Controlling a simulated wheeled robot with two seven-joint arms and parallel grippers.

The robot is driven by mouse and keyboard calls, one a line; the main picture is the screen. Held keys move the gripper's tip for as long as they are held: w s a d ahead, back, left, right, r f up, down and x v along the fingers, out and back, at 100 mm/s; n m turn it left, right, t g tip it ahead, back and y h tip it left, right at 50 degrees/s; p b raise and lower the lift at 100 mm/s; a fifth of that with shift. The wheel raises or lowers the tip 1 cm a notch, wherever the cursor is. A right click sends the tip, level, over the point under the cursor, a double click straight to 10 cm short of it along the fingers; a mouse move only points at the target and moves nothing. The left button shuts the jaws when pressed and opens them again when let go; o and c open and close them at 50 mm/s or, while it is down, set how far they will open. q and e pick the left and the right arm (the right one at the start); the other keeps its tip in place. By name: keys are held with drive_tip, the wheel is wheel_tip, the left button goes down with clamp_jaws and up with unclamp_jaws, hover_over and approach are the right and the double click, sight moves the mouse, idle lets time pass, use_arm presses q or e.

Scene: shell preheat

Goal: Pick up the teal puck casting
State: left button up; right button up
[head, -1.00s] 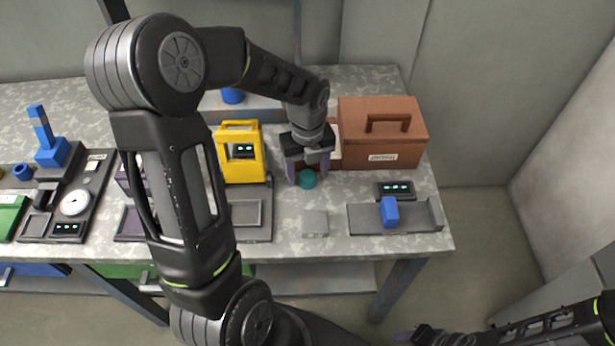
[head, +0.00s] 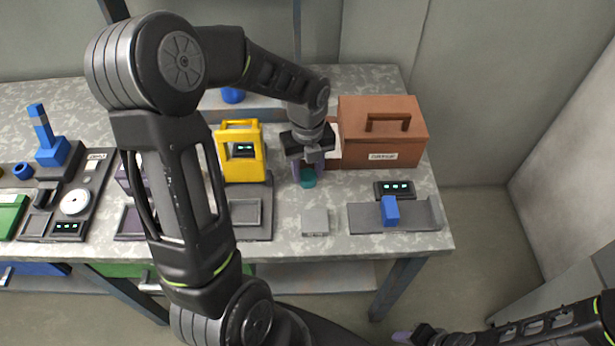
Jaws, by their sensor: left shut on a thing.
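The teal puck casting (head: 308,180) is small and sits at or just above the table top, in front of the brown box. My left gripper (head: 308,172) comes down over it from above and is shut on it, with a purple finger on each side. The fingers hide part of the puck. I cannot tell whether it still touches the table. My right gripper (head: 412,337) is at the bottom edge, away from the table, and only partly in view; its jaws are unclear.
A yellow device (head: 241,155) is to the left. A grey block (head: 315,221) lies in front. A grey fixture with a blue block (head: 390,211) is at the right. Bare table (head: 285,225) shows around the grey block.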

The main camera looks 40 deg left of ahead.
sight(308, 174)
use_arm(q)
clamp_jaws()
wheel_tip(308, 174, up, 10)
idle(0.7)
